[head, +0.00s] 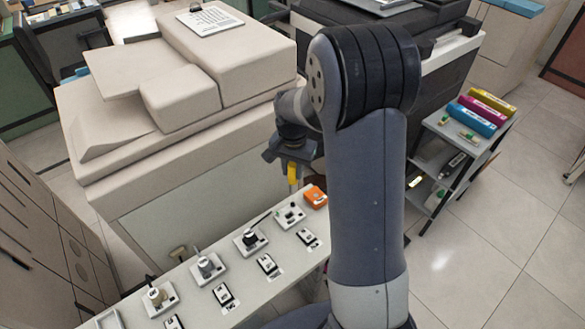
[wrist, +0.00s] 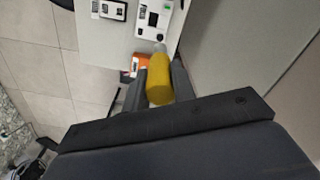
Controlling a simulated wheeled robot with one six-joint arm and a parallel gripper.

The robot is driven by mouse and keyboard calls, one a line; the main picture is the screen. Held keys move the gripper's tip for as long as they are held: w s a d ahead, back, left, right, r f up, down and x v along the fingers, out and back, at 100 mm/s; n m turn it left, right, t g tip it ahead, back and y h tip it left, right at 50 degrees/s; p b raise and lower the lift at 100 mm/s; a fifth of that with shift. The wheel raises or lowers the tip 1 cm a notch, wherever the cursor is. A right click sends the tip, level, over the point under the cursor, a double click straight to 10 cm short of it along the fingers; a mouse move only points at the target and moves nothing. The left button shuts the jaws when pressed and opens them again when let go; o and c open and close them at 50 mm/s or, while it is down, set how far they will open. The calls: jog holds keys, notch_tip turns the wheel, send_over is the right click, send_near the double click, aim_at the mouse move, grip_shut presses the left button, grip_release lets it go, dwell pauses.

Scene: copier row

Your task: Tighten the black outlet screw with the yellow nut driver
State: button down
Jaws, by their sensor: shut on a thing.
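My gripper (head: 291,150) is shut on the yellow nut driver (head: 292,175), which hangs upright, tip down, above the far end of the bench. In the wrist view the yellow handle (wrist: 159,80) sits between both fingers, and its grey tip (wrist: 160,48) points towards a white outlet plate (wrist: 152,18) with dark spots. That plate also shows in the head view (head: 289,214), below and close to the driver. The black outlet screw is too small to make out for certain. I cannot tell whether the driver's tip touches anything; it looks apart from the plate.
An orange box (head: 315,196) lies at the bench's far end, beside the plate. Several white plates with fittings line the pale bench (head: 190,293). A large beige copier (head: 180,100) stands close behind. A grey cart (head: 455,150) with coloured cartridges stands right, with open floor beyond.

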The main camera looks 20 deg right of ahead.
aim_at(293, 190)
jog(key=n, duration=0.6)
jog(key=shift+f+b, duration=2.1)
jog(key=shift+f, duration=0.75)
jog(key=shift+f, duration=0.1)
jog(key=shift+f+b, duration=0.45)
jog(key=m, duration=0.3)
jog(key=shift+m, duration=0.8)
